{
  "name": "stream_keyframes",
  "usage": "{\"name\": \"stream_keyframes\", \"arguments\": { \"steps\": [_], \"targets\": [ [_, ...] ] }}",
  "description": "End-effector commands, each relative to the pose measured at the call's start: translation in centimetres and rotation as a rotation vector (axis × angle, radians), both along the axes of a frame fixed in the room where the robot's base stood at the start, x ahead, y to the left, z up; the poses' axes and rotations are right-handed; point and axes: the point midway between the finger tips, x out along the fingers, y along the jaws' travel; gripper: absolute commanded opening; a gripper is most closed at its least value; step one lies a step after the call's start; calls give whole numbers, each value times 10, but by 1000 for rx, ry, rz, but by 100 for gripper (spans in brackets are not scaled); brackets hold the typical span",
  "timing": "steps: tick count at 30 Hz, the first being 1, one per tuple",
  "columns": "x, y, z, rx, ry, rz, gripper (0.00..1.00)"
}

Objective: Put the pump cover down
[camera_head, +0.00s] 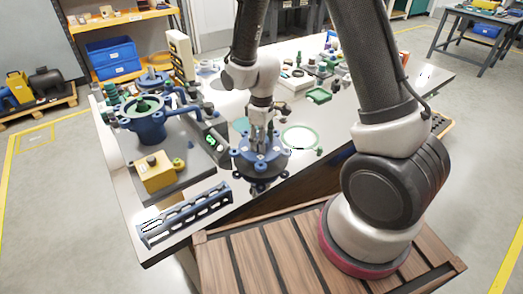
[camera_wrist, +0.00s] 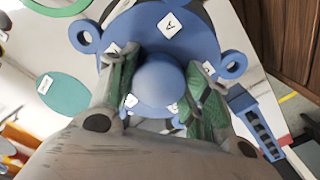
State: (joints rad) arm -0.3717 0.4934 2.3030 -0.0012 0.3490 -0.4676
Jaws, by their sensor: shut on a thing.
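The pump cover (camera_head: 258,165) is a round blue part with lugs around its rim and small white labels. My gripper (camera_head: 261,138) is shut on its central knob and holds it from above, near the table's front edge. In the wrist view, the two green-padded fingers of my gripper (camera_wrist: 163,85) close on both sides of the round blue knob of the pump cover (camera_wrist: 205,42). The cover looks roughly level. Whether its underside touches the table (camera_head: 222,222) is hidden.
A blue slotted rack (camera_head: 186,216) lies at the front left of the table. A yellow box (camera_head: 154,171), a small display (camera_head: 212,141) and a blue pump body (camera_head: 146,122) stand behind it. A green ring (camera_head: 316,139) lies right of the cover. Several small parts crowd the back.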

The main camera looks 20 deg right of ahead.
Motion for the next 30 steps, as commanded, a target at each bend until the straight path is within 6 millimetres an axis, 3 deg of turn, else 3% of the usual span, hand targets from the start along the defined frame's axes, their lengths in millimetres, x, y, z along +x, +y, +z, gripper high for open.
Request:
{"name": "stream_keyframes", "arguments": {
  "steps": [9, 21, 22, 25, 30],
  "targets": [
    [0, 0, -40, -1, 1, -1, 0],
    [1, 0, -45, 1, -1, -2, 0],
    [0, 0, -45, 0, 0, -2, 50],
    [0, 0, -45, 1, -1, -2, 68],
    [0, 0, -45, 1, -1, -2, 69]
  ]
}}
